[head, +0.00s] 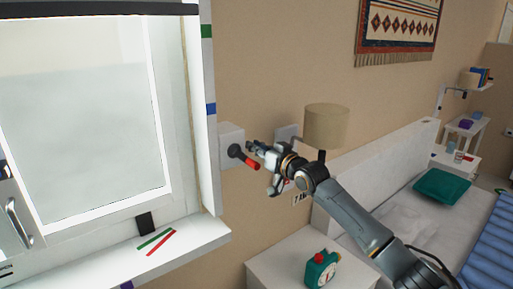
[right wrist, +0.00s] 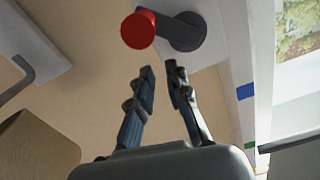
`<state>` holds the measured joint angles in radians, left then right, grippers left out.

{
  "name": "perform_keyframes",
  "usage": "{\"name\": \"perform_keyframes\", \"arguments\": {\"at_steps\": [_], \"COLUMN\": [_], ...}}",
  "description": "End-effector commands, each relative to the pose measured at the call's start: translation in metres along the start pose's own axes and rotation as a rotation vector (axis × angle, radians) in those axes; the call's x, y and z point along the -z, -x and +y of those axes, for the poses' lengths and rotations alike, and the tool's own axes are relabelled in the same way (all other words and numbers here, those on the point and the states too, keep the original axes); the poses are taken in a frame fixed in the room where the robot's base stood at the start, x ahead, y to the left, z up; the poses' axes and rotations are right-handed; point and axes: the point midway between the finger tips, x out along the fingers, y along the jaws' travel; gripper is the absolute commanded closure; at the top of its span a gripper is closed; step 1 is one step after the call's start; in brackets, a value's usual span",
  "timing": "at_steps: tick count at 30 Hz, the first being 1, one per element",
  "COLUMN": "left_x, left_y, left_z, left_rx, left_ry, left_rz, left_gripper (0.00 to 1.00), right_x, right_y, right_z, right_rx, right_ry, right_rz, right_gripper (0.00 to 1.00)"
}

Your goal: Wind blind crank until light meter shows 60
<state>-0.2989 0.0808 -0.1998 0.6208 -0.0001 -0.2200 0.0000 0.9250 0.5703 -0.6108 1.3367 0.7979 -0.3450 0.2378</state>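The blind crank (head: 236,151) has a dark hub and arm with a red knob, on a white wall box (head: 230,132) right of the window. In the right wrist view its red knob (right wrist: 138,30) and dark arm (right wrist: 185,32) are just beyond my fingertips. My right gripper (head: 258,153) is beside the crank. In the right wrist view its fingers (right wrist: 160,70) are partly open, with an empty gap, apart from the knob. A small panel with dark characters (head: 299,198) is partly hidden by my arm; I cannot read it or tell whether it is the light meter. My left gripper is not in view.
The window (head: 90,110) and its sill (head: 190,245) lie left of the crank; red and green strips are on the sill. A beige lamp (head: 326,126) is close behind my right wrist. The bed is right.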

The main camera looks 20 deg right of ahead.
Motion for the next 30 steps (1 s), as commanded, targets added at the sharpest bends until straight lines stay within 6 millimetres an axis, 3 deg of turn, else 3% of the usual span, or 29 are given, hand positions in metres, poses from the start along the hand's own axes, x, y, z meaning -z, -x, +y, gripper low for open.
{"name": "perform_keyframes", "arguments": {"at_steps": [1,3,16,30], "left_x": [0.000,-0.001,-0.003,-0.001], "left_y": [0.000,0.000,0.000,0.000], "left_z": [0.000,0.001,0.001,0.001], "left_rx": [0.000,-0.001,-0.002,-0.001], "left_ry": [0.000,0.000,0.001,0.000], "left_rz": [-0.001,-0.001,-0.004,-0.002], "left_gripper": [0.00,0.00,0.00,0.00], "right_x": [0.000,0.000,-0.001,-0.002], "right_y": [0.000,0.000,0.009,0.097], "right_z": [0.000,0.000,0.001,0.001], "right_rx": [0.000,0.000,0.000,0.000], "right_ry": [0.000,0.000,0.000,0.001], "right_rz": [0.000,0.000,-0.001,-0.002], "right_gripper": [0.67,0.53,0.53,0.53]}}
